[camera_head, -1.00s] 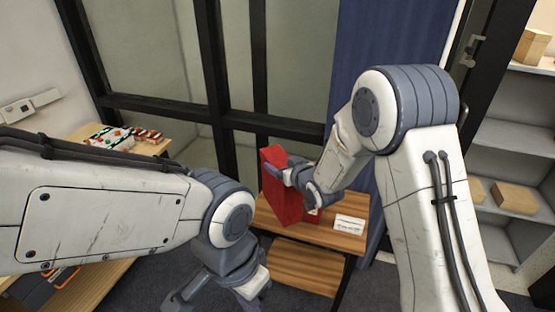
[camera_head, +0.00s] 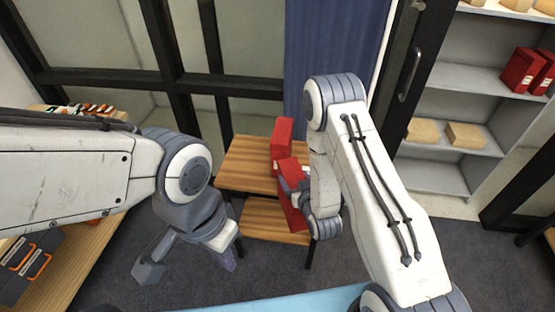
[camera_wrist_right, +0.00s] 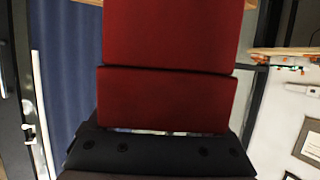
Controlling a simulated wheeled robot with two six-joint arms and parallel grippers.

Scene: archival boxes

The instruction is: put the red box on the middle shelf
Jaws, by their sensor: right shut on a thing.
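My right gripper (camera_head: 299,190) is shut on a red box (camera_head: 292,212), held in front of the small wooden table. In the right wrist view the held red box (camera_wrist_right: 165,98) fills the space just beyond the jaws. A second red box (camera_head: 281,143) stands upright on the table top; its red face (camera_wrist_right: 170,32) appears behind the held one in the wrist view. A grey shelf unit (camera_head: 460,82) at the right has several shelves. My left gripper (camera_head: 188,262) is open and empty above the floor.
Two red boxes (camera_head: 525,70) stand on an upper shelf at its right, with bare room to their left. Brown boxes (camera_head: 465,135) sit on the shelf below. The wooden table (camera_head: 240,160) has a lower board (camera_head: 265,222). A dark door frame (camera_head: 408,60) borders the shelf unit.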

